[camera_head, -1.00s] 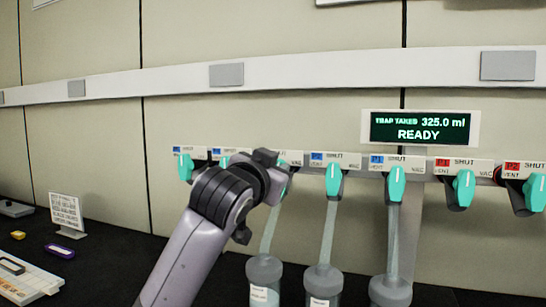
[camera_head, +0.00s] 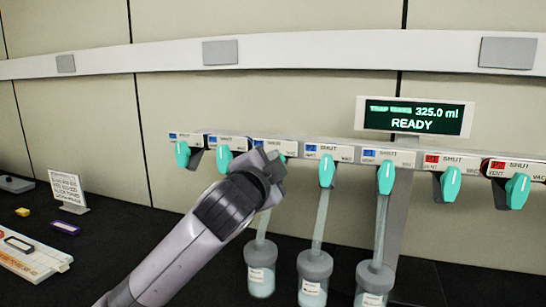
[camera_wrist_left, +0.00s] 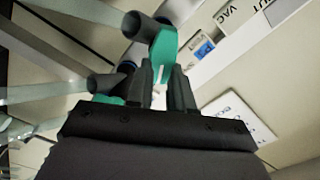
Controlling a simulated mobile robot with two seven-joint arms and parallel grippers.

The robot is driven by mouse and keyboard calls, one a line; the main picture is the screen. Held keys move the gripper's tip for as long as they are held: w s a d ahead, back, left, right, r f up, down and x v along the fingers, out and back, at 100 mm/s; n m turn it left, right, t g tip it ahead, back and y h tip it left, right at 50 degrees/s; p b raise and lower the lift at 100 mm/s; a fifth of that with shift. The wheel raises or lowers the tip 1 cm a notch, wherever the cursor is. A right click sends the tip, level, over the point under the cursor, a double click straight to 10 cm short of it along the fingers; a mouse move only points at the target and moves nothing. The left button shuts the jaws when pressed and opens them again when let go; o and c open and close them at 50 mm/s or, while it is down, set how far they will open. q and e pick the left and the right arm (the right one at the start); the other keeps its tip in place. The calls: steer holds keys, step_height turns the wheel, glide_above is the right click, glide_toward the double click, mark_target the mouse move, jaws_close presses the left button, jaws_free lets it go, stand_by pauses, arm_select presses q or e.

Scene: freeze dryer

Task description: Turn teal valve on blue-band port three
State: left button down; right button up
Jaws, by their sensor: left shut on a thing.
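A row of teal valves hangs along the white manifold. The third blue-band port from the right has its label (camera_head: 258,143) partly covered, and its teal valve (camera_head: 287,148) is mostly hidden behind my left gripper (camera_head: 272,165). In the left wrist view that teal valve (camera_wrist_left: 164,50) stands between the fingertips of my left gripper (camera_wrist_left: 166,88), which is shut on it. The handle's exact angle is hard to tell. My right gripper is not in view.
Neighbouring teal valves hang close by, one to the left (camera_head: 224,158) and one to the right (camera_head: 327,171). Clear tubes run down to grey-capped flasks (camera_head: 315,264) below. A display (camera_head: 414,117) reads READY. A small sign (camera_head: 68,190) stands at left.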

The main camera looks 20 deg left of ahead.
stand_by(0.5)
arm_select(q)
steer(key=c, duration=1)
jaws_free()
steer(key=s+b, duration=0.1)
steer(key=s, duration=0.6)
steer(key=shift+s+a, duration=0.1)
steer(key=shift+s, duration=0.05)
